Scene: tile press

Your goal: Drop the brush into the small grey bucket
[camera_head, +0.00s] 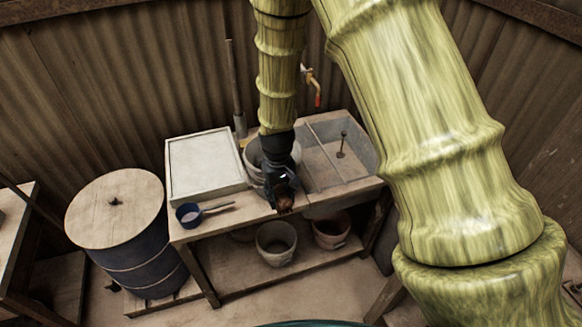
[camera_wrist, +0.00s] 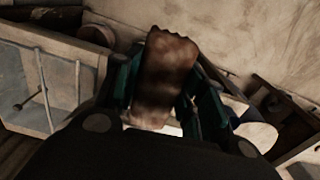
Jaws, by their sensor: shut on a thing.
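My gripper (camera_head: 284,186) is shut on a brown, blocky thing, which appears to be the brush (camera_wrist: 165,70). In the wrist view it sits between the two dark teal fingers. In the head view the brush (camera_head: 285,203) hangs at the bench's front edge, above the lower shelf. A small grey bucket (camera_head: 276,256) stands upright on that shelf, below and slightly left of my gripper, apart from it. Its open mouth faces up. I cannot clearly make it out in the wrist view.
A reddish-lined bucket (camera_head: 331,243) stands right of the grey one. A larger pale bucket (camera_head: 252,163) is on the bench behind my gripper.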

